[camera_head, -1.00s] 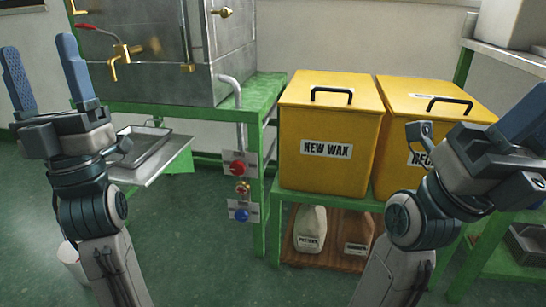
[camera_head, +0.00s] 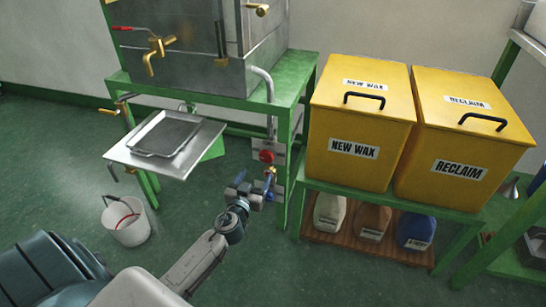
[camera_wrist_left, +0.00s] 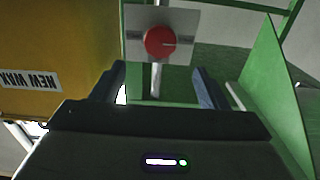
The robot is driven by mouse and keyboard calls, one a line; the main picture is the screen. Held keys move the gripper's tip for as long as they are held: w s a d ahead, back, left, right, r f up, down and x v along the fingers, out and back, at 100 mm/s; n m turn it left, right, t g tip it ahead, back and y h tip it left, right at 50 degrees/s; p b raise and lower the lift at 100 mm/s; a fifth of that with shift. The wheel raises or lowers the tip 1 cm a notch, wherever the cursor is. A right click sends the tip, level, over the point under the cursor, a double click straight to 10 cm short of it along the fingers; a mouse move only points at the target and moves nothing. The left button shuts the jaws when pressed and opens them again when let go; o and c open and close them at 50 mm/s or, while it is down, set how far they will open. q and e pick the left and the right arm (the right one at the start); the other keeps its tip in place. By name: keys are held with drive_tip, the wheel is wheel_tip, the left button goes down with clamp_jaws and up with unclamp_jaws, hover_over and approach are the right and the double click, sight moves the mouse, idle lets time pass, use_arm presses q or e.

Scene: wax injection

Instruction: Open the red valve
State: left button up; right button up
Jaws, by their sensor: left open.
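The red valve (camera_head: 266,156) is a round red knob on a grey plate, mounted on the green stand's leg below a silver pipe. In the left wrist view the red valve (camera_wrist_left: 160,42) shows a thin line from its middle to the right, and small labels flank it. My left gripper (camera_head: 254,184) is just below and in front of the valve in the head view. In the left wrist view my left gripper (camera_wrist_left: 161,80) is open and empty, with its fingers apart on either side below the knob. The valve is not between the fingertips. My right gripper is out of view.
The yellow NEW WAX bin (camera_head: 358,125) stands right of the valve, beside the RECLAIM bin (camera_head: 462,140). A metal tray (camera_head: 165,134) sits on a shelf at left. A white bucket (camera_head: 126,222) is on the floor. A brass valve fitting, partly hidden, is below the knob.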

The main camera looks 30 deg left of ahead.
sight(265, 157)
use_arm(q)
drive_tip(key=x, duration=0.9)
drive_tip(key=c, duration=1)
